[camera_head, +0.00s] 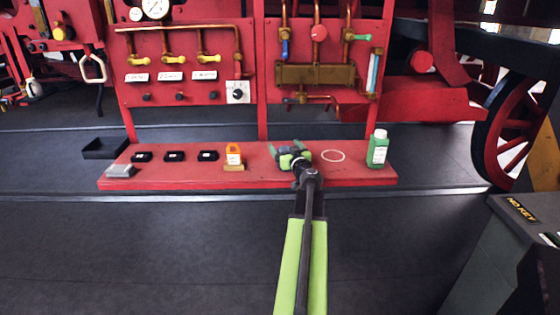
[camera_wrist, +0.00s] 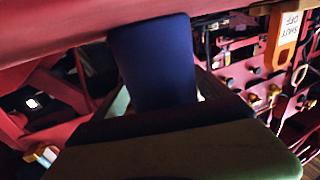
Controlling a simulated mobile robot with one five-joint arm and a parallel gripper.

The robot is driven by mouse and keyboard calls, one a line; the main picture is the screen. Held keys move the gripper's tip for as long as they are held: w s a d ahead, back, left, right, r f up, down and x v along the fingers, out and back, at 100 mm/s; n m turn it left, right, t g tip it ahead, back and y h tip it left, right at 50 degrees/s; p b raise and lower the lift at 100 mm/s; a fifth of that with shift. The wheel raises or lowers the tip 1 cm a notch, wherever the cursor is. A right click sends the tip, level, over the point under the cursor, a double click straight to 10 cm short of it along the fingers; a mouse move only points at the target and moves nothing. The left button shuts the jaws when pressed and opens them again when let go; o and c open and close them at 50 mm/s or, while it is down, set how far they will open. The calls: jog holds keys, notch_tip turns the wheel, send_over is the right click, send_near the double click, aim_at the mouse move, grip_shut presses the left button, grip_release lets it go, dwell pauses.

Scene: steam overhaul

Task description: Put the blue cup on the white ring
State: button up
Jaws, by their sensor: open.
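The blue cup (camera_wrist: 155,62) shows large and close in the wrist view, just past a broad part of my gripper that crosses the bottom of that view. In the head view I cannot make the cup out; my gripper seems to hide it. My gripper (camera_head: 290,153) is open, low over the red shelf and left of the white ring (camera_head: 333,156). I cannot tell whether the cup stands between the fingers or touches them. The ring lies flat on the shelf with nothing on it.
A green bottle (camera_head: 378,149) stands right of the ring. An orange shut-off tag (camera_head: 234,154) stands left of my gripper, also seen in the wrist view (camera_wrist: 285,35). Several black blocks (camera_head: 174,156) sit further left on the shelf (camera_head: 200,177). A pipe panel (camera_head: 320,95) rises behind.

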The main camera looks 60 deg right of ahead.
jog(key=shift+w+a, duration=0.2)
jog(key=shift+w, duration=0.1)
jog(key=c, duration=1.7)
jog(key=r+p, duration=0.5)
jog(key=shift+s+r, duration=0.15)
jog(key=shift+s, duration=0.1)
jog(key=s+r+p, duration=0.2)
jog(key=s, duration=0.1)
jog(key=s+r+p, duration=0.2)
jog(key=s, duration=0.2)
jog(key=s+d+r+p, duration=0.1)
jog(key=s+p, duration=0.1)
jog(key=s, duration=0.2)
jog(key=shift+s+r, duration=0.1)
jog(key=shift+r, duration=0.3)
notch_tip(320, 180, up, 7)
jog(key=p, duration=0.7)
jog(key=shift+r, duration=0.2)
